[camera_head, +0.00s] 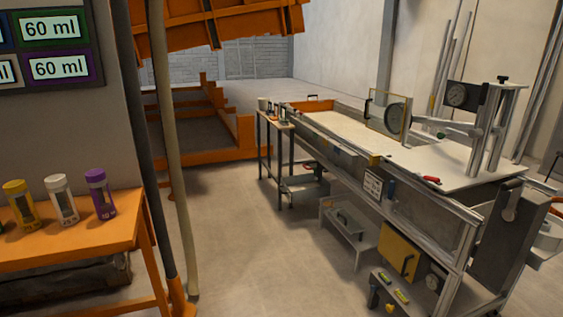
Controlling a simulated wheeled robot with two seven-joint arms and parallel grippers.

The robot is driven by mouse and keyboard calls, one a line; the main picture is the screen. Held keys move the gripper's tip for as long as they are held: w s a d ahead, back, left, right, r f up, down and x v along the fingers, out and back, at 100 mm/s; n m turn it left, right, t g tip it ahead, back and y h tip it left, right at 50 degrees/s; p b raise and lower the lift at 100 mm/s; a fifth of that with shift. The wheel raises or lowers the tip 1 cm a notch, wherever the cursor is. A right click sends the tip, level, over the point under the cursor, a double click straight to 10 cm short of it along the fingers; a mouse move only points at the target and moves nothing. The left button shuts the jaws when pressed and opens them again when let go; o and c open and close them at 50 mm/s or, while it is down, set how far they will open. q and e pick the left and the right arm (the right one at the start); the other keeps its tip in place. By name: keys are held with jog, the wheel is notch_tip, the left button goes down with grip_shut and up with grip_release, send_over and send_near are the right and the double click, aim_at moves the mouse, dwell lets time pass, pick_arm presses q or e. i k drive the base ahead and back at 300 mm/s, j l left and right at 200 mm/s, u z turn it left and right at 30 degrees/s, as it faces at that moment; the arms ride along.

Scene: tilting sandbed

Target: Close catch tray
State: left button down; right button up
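The tilting sandbed (340,130) stands at the right, a long grey metal flume with pale sand inside. I cannot tell for sure which part is the catch tray. A grey box with a dark handle (350,222) sits low beneath the sandbed's near side, and a second grey tray-like piece (305,184) sits farther back under it. How far either one is pulled out is unclear at this distance. Neither of my grippers is in view.
An orange table (70,232) with yellow, white and purple capped vials stands at the left. Upright poles (165,150) rise beside it. A yellow panel (398,253) and a small low cart (398,292) are at the sandbed's near end. The concrete floor between is clear.

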aim_at(301, 188)
jog(key=i+u, duration=0.25)
jog(key=i, duration=1.95)
